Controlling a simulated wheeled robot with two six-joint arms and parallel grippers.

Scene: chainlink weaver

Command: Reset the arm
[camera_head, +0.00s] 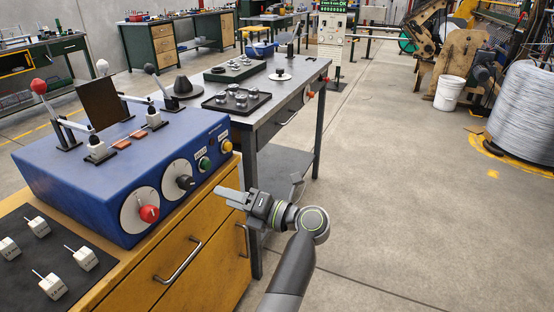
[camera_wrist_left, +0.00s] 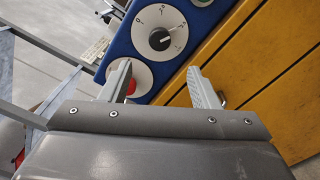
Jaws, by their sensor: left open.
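My left arm comes in from the bottom of the head view. Its gripper (camera_head: 230,196) is in front of the yellow cabinet's drawers, just below the right end of the blue control box (camera_head: 100,185). In the left wrist view, the two fingers of the gripper (camera_wrist_left: 158,78) stand apart with nothing between them. The left finger partly covers the red knob (camera_wrist_left: 131,87) on its white dial. The black knob's dial (camera_wrist_left: 159,38) shows beyond the fingers. My right gripper is not in view.
The yellow cabinet (camera_head: 205,262) carries the control box and a black mat (camera_head: 75,238) with several white blocks. A metal table (camera_head: 300,80) with a dark tray (camera_head: 215,102) stands behind. The floor at right is open up to a white bucket (camera_head: 449,93) and wire coil (camera_head: 525,115).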

